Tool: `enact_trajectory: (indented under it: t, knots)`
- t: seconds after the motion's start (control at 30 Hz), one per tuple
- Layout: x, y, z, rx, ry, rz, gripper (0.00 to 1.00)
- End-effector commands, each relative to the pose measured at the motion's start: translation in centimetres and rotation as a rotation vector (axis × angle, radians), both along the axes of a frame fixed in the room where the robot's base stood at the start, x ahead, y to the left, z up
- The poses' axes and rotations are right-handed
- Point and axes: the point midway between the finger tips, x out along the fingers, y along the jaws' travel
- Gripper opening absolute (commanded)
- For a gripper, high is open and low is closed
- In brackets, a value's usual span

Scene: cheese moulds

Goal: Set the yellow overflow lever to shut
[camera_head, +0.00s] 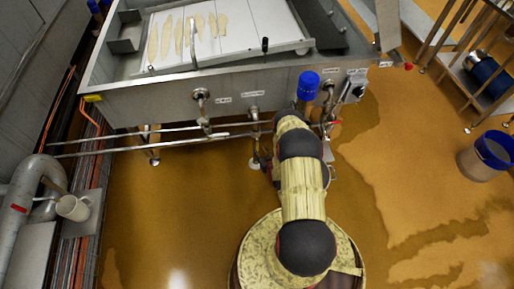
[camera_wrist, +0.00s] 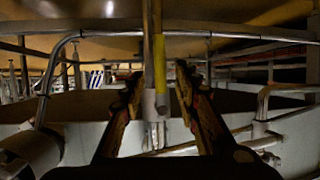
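In the wrist view, a narrow upright yellow bar (camera_wrist: 159,62), which looks like the overflow lever's handle, hangs beside a grey vertical rod. My gripper (camera_wrist: 158,92) is open, with one finger on each side of the bar and rod. Gaps show between both fingers and the bar, and I see no contact. In the head view, my arm reaches to the front of the steel vat (camera_head: 230,90) and hides the gripper and this bar. A small yellow piece (camera_head: 93,98) shows at the vat's left corner; I cannot tell what it is.
Pipes and valves (camera_head: 201,96) run along the vat's front. A blue-capped part (camera_head: 307,86) stands close to my arm. A blue-rimmed bucket (camera_head: 487,155) and a steel rack are at right. A white jug (camera_head: 73,207) is at left. The wet floor between is open.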

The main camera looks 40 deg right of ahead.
Motion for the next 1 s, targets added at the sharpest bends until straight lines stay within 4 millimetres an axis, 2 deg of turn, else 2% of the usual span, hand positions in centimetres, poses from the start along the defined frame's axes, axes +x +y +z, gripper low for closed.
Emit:
enact_trajectory:
  t: [0.1, 0.3, 0.67, 1.0]
  knots:
    - [1.7, -0.5, -1.1, 0.000, 0.000, 0.002, 0.32]
    - [3.6, -1.3, -1.9, 0.000, 0.001, 0.000, 0.32]
    - [4.2, -1.5, -1.9, 0.001, 0.002, 0.000, 0.32]
    - [4.2, -1.5, -1.9, 0.001, 0.002, 0.000, 0.13]
